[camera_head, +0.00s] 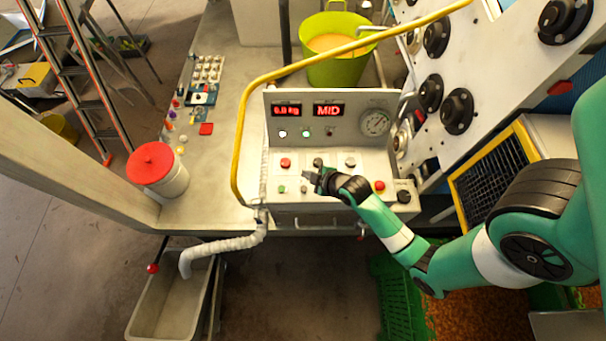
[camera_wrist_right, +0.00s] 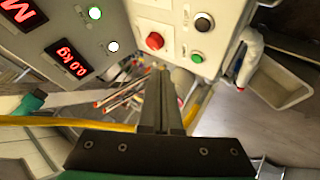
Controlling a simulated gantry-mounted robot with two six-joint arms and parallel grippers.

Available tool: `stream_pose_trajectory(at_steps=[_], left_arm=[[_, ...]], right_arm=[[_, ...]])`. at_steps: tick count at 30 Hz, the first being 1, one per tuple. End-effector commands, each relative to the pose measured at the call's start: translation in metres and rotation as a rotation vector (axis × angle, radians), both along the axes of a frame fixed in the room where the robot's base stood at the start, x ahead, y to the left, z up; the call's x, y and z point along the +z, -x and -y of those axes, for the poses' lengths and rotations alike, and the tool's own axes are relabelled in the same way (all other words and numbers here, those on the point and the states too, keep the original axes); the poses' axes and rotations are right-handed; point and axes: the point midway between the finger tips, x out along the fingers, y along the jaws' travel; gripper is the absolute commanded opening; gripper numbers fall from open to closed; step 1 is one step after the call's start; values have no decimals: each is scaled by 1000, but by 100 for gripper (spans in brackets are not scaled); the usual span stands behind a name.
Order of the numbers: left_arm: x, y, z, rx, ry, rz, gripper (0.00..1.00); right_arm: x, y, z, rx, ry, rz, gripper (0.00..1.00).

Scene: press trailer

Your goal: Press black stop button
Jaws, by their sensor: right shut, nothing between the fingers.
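The control panel (camera_head: 335,200) stands in the middle of the head view. A small black button (camera_head: 303,189) sits in its lower row, right of a green button; the right wrist view also shows the black button (camera_wrist_right: 203,22). A dark knob (camera_head: 318,162) is in the upper row and a larger black control (camera_head: 403,196) at the right end. My right gripper (camera_head: 317,181) is shut and empty, close to the small black button; contact cannot be made out. My left gripper is not in view.
A red button (camera_head: 286,162) and a green button (camera_head: 281,189) sit near the black one. A yellow rail (camera_head: 243,130) curves around the panel's left side. Displays read 0.0 kg and MID (camera_head: 328,110). A white bucket with red lid (camera_head: 155,170) stands left.

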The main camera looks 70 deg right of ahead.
Motion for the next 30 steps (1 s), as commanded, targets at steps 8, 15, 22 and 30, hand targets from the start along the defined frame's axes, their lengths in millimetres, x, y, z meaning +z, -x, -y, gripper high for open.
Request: stream_pose_trajectory(at_steps=[8,15,22,30], left_arm=[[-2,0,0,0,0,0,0],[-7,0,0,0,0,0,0],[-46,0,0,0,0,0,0],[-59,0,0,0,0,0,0]], right_arm=[[-4,-1,0,1,1,1,0],[-30,-1,0,1,0,-1,0],[-70,-1,0,1,1,2,0],[-88,-1,0,1,1,2,0]])
